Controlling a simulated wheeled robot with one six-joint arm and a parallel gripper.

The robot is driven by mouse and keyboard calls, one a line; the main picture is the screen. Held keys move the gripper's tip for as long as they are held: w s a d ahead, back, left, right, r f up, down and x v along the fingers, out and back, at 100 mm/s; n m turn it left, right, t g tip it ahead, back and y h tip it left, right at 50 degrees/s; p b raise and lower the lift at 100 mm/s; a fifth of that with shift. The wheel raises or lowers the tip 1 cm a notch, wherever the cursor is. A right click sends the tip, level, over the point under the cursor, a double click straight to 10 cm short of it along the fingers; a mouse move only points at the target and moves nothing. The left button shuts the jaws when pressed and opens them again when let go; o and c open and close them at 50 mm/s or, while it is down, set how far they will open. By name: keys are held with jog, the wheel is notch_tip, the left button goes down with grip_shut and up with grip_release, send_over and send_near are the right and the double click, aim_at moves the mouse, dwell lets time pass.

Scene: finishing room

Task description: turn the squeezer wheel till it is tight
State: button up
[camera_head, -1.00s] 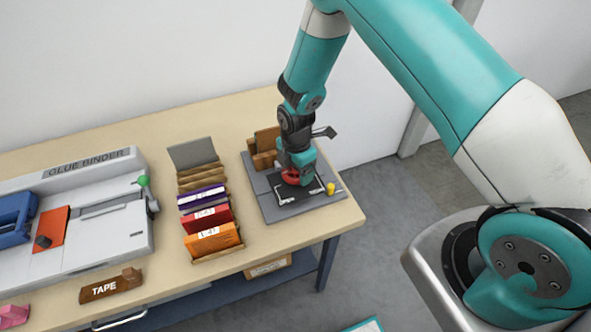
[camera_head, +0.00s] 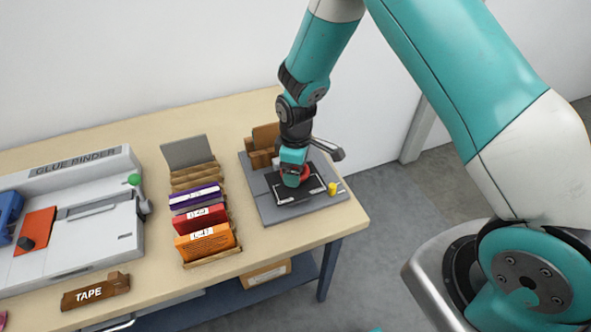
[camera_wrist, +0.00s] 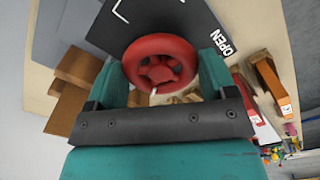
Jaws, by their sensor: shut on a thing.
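The squeezer wheel (camera_head: 306,173) is red and sits over a black plate (camera_head: 313,187) on a grey base near the table's right end. In the wrist view the wheel (camera_wrist: 160,48) is a round red ring with a hub and a small white mark on its near side. My gripper (camera_head: 294,178) points down at the wheel, hiding part of it in the head view. In the wrist view my gripper (camera_wrist: 161,75) has one teal finger on each side of the wheel and is shut on it. The plate carries white lines and the word OPEN (camera_wrist: 227,41).
Brown wooden blocks (camera_head: 262,150) stand behind the wheel, and a yellow peg (camera_head: 332,188) is at the base's right edge. A rack of coloured packets (camera_head: 203,220) stands to the left. Further left are a glue binder (camera_head: 90,230) and a TAPE block (camera_head: 96,291).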

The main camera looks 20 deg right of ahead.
jog(key=m+b, duration=0.2)
jog(key=m, duration=0.4)
jog(key=shift+m, duration=0.3)
jog(key=m+b, duration=0.1)
jog(key=m, duration=0.2)
jog(key=shift+a+m, duration=0.1)
jog(key=shift+m, duration=0.2)
jog(key=m, duration=0.3)
jog(key=shift+m+b, duration=0.3)
jog(key=m+b, duration=0.1)
jog(key=m, duration=0.4)
jog(key=shift+a, duration=0.1)
jog(key=shift+w+r+m, duration=0.1)
jog(key=shift+m, duration=2.3)
jog(key=o, duration=0.9)
jog(key=shift+c, duration=0.2)
